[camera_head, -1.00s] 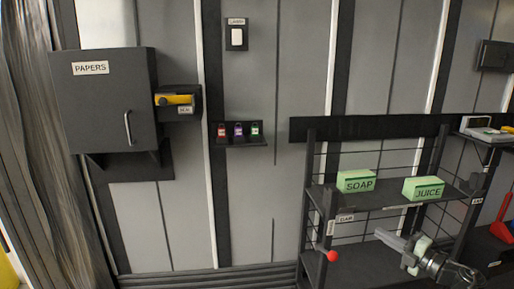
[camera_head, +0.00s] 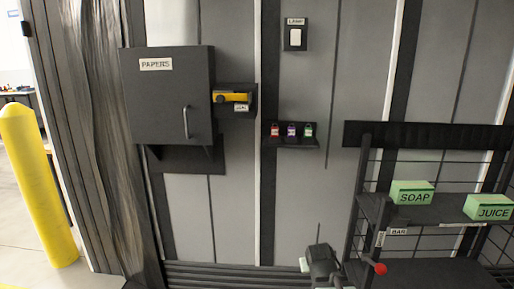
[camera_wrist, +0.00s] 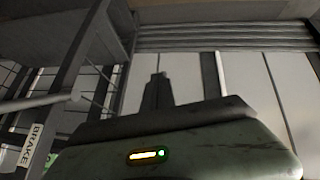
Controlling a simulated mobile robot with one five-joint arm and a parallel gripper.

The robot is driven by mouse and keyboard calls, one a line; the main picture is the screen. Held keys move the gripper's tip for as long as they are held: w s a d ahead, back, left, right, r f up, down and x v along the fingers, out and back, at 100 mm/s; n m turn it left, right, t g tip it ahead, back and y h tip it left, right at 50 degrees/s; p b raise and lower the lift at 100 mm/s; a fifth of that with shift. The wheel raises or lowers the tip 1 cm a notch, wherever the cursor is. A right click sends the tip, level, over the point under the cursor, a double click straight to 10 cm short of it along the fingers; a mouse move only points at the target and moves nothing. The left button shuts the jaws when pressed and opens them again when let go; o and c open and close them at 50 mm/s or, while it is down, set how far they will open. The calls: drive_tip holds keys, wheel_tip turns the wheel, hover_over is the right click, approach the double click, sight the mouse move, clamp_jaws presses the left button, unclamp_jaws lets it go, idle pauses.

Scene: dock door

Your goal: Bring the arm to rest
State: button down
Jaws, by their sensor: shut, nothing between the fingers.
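My gripper (camera_wrist: 158,82) shows in the wrist view as a dark narrow shape, its fingers together and empty, beyond the pale green wrist housing (camera_wrist: 180,150) with a small lit indicator. In the head view, the dark end of my arm (camera_head: 322,262) shows at the bottom, just left of the shelf rack. It appears to hold nothing and stands in front of the ribbed lower wall, apart from the shelves.
A dark rack (camera_head: 372,205) with green SOAP (camera_head: 411,193) and JUICE (camera_head: 488,208) boxes is at right. A red-knobbed bar (camera_head: 377,268) juts out near my arm. A PAPERS cabinet (camera_head: 165,95) hangs on the wall. A yellow post (camera_head: 40,185) stands at left.

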drive_tip(key=s+a+f+g+y, duration=0.1)
drive_tip(key=s+a+f+g, duration=0.1)
drive_tip(key=s+g, duration=0.35)
drive_tip(key=s+a+f+g+y, duration=0.1)
drive_tip(key=s+a+f+g, duration=0.15)
drive_tip(key=s, duration=0.65)
wheel_tip(320, 180, up, 28)
drive_tip(key=p, duration=2.8)
drive_tip(key=shift+w+d+r+m+t+p, duration=0.2)
drive_tip(key=shift+m+t+p, duration=0.1)
drive_tip(key=shift+m+p, duration=0.1)
